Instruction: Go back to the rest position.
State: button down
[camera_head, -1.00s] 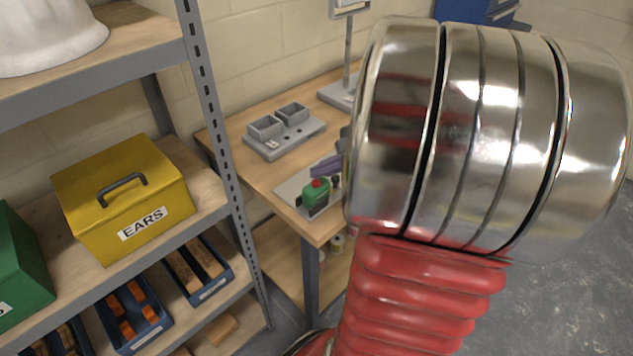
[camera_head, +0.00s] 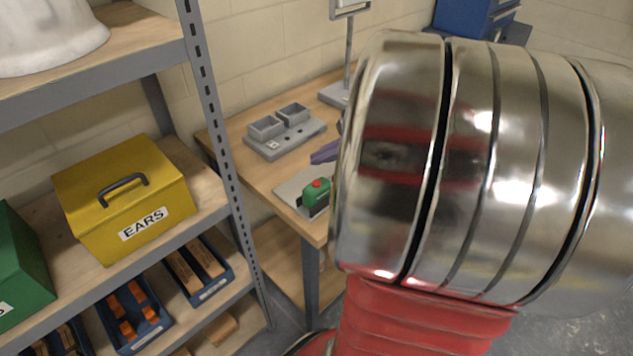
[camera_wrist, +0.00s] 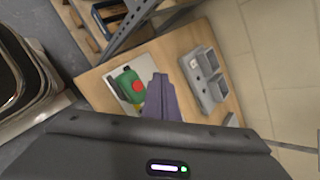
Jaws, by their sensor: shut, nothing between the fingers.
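My gripper (camera_wrist: 160,78) shows in the wrist view as purple fingers, closed together with nothing between them. The tip of my gripper (camera_head: 324,153) also shows in the head view, above the wooden workbench (camera_head: 256,165); my metal arm link hides the rest. In the wrist view the fingers overlap the bench, between a green device with a red button (camera_wrist: 128,88) and a grey block with two square tubs (camera_wrist: 203,75). In the head view the grey block (camera_head: 285,138) stands at the back of the bench and the green device (camera_head: 315,197) near its front edge.
A metal shelf (camera_head: 210,120) stands at the left, with a yellow box marked EARS (camera_head: 125,195), a white helmet (camera_head: 45,35) and blue bins (camera_head: 205,285). A grey stand (camera_head: 347,60) rises at the back of the bench. A blue cabinet (camera_head: 468,18) is behind.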

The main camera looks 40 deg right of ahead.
jog(key=shift+r, duration=0.35)
dwell(0.3)
jog(key=s+a+r+n+g+h, duration=0.1)
jog(key=s+a+n, duration=0.3)
jog(key=a+n, duration=0.8)
jog(key=s+a+r+n+g+h, duration=0.1)
jog(key=s+a+n, duration=0.4)
jog(key=a+n, duration=0.7)
jog(key=shift+a+r+g, duration=0.15)
jog(key=shift+a+g, duration=0.55)
jog(key=shift+a, duration=1.05)
